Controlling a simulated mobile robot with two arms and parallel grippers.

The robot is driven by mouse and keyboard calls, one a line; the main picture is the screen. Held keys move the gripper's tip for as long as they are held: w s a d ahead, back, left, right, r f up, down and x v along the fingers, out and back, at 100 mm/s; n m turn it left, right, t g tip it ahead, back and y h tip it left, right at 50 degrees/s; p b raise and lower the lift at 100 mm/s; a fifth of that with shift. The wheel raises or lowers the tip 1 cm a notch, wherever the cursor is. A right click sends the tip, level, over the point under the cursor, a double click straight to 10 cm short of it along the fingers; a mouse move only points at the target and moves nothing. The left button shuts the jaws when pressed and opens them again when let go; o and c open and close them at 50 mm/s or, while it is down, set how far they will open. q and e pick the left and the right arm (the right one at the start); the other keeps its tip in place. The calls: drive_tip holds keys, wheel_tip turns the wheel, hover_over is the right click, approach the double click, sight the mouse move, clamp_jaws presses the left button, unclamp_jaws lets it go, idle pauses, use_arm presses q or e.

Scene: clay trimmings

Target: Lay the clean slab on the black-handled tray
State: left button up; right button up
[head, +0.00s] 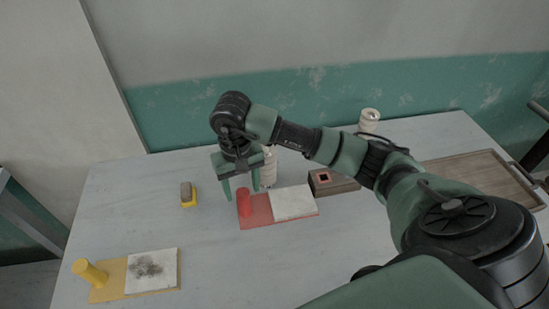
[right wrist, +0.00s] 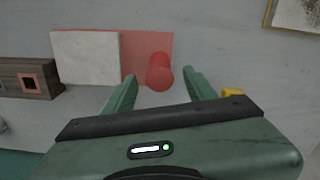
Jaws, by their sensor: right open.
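A clean white slab (head: 293,203) lies on the right part of a red board (head: 258,219) with an upright red handle (head: 244,203). In the right wrist view the slab (right wrist: 85,58) and the handle (right wrist: 159,73) also show. A slab with a dark smudge (head: 151,271) lies on a yellow board (head: 108,291) with a yellow handle (head: 91,273) at the front left. The wooden tray with black handles (head: 470,172) is at the right, partly behind my right arm. My right gripper (head: 243,190) is open and empty, its fingers about the red handle; contact is unclear. My left gripper is out of view.
A dark wooden block with a red-rimmed square hole (head: 330,183) stands close right of the slab. A pale spool-like object (head: 269,166) is behind the board, another (head: 369,120) further back. A yellow-based brush (head: 188,195) is left.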

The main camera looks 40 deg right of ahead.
sight(245, 203)
drive_tip(key=shift+f, duration=0.4)
drive_tip(key=f+p, duration=0.1)
drive_tip(key=f, duration=0.1)
drive_tip(key=shift+s+a+f+p, duration=0.1)
drive_tip(key=shift+s+f+p, duration=0.15)
drive_tip(key=shift+f+p, duration=0.1)
drive_tip(key=f, duration=0.2)
drive_tip(key=f+p, duration=0.1)
drive_tip(key=shift+w+f, duration=0.25)
drive_tip(key=shift+f, duration=0.25)
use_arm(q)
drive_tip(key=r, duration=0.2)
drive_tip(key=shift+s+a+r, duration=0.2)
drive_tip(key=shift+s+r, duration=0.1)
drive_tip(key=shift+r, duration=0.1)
use_arm(e)
clamp_jaws()
